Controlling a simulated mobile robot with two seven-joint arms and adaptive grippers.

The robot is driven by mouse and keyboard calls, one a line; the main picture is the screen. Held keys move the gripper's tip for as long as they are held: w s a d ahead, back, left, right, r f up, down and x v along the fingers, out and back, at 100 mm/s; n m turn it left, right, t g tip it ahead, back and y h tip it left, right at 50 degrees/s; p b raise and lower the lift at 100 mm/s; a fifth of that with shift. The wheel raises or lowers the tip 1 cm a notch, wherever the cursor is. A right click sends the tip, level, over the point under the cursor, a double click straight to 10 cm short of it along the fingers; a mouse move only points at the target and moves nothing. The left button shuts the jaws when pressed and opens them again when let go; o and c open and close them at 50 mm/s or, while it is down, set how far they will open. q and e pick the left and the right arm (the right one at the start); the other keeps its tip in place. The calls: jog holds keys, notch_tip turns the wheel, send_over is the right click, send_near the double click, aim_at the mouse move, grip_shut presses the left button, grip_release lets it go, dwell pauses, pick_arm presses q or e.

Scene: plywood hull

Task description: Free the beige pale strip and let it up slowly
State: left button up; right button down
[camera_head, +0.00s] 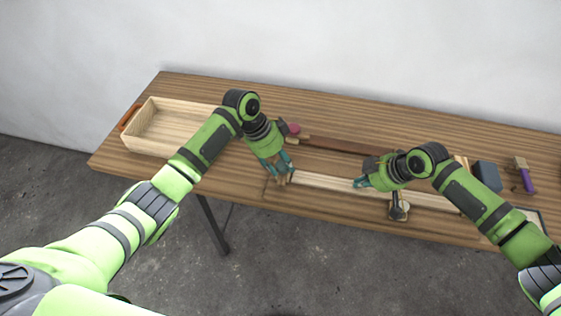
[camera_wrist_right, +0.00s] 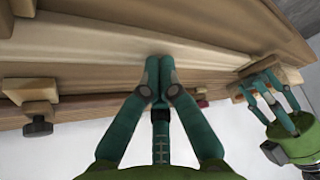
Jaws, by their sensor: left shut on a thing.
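The beige pale strip (camera_head: 325,181) lies along the front edge of the bench. It also shows in the right wrist view (camera_wrist_right: 100,50). My left gripper (camera_head: 284,172) is at the strip's left end, shut on a small wooden clamp (camera_wrist_right: 262,69); its fingers partly hide the clamp. My right gripper (camera_head: 360,183) is over the strip's middle. Its fingertips (camera_wrist_right: 159,64) are together with nothing seen between them, at the strip's face; whether they touch it I cannot tell. Another wooden clamp (camera_head: 398,208) with a dark knob sits on the strip right of my right gripper.
A pale wooden tray (camera_head: 146,148) stands at the bench's left end. A dark brown strip (camera_head: 345,145) lies behind the pale one, near a pink-red object (camera_head: 294,128). A dark block (camera_head: 487,175) and a purple-handled tool (camera_head: 527,180) are at the right. The back of the bench is clear.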

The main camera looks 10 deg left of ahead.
aim_at(281, 164)
pick_arm(q)
jog(key=shift+s+d+f+m, duration=0.15)
jog(key=shift+s+f+m, duration=0.05)
jog(key=shift+m, duration=0.3)
pick_arm(e)
jog(key=shift+s+a+f, duration=0.1)
jog(key=shift+s+f, duration=0.2)
jog(key=shift+f, duration=0.05)
pick_arm(q)
jog(key=o, duration=1)
jog(key=shift+w+r, duration=0.1)
jog(key=shift+r, duration=3.55)
jog(key=shift+w+r, duration=0.1)
pick_arm(e)
jog(key=shift+r, duration=0.15)
